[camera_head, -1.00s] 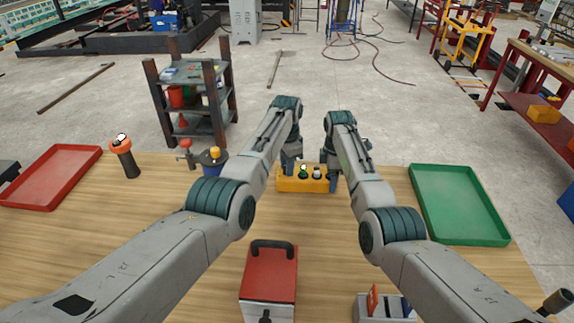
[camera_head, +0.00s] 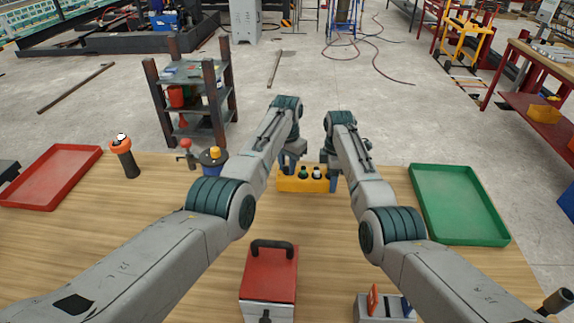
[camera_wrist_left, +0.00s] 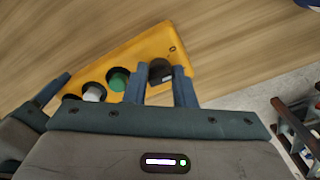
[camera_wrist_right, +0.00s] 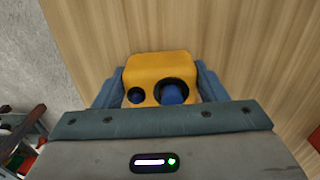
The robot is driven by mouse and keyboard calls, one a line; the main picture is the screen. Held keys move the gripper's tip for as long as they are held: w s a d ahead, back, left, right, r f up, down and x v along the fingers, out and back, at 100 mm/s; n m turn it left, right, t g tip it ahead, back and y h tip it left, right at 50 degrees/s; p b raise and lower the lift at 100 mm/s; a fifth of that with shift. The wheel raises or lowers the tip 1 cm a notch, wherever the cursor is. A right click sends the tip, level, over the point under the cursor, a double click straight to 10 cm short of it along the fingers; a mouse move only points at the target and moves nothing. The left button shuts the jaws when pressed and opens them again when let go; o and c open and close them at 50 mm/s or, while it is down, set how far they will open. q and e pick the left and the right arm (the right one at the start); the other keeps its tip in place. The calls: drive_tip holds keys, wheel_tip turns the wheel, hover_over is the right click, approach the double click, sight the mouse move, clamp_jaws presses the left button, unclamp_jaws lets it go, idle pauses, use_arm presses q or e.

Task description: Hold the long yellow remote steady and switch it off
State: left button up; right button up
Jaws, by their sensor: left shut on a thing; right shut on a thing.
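The long yellow remote (camera_head: 303,185) lies across the table between my two grippers. It also shows in the left wrist view (camera_wrist_left: 130,52) and the right wrist view (camera_wrist_right: 150,65). Its top carries a green button (camera_wrist_left: 118,79), a white button (camera_wrist_left: 94,92) and a black knob (camera_wrist_left: 160,71) near one end. My left gripper (camera_wrist_left: 160,88) has its blue fingers on either side of the black knob, shut on it. My right gripper (camera_wrist_right: 157,88) is shut across the remote's other end. A blue round part (camera_wrist_right: 174,93) shows between its fingers.
A red tray (camera_head: 52,178) lies at the left and a green tray (camera_head: 458,205) at the right. A red box with a black handle (camera_head: 270,272) stands in front. An orange-topped black device (camera_head: 125,158) and a blue-and-yellow item (camera_head: 214,158) stand at the left. Bare table surrounds the remote.

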sight(287, 166)
use_arm(q)
drive_tip(key=n, duration=0.6)
drive_tip(key=shift+n, duration=0.3)
idle(0.4)
drive_tip(key=o, duration=1)
drive_tip(key=shift+r, duration=0.1)
wheel_tip(287, 166, up, 12)
drive_tip(key=shift+f, duration=0.1)
use_arm(e)
drive_tip(key=o, duration=1.3)
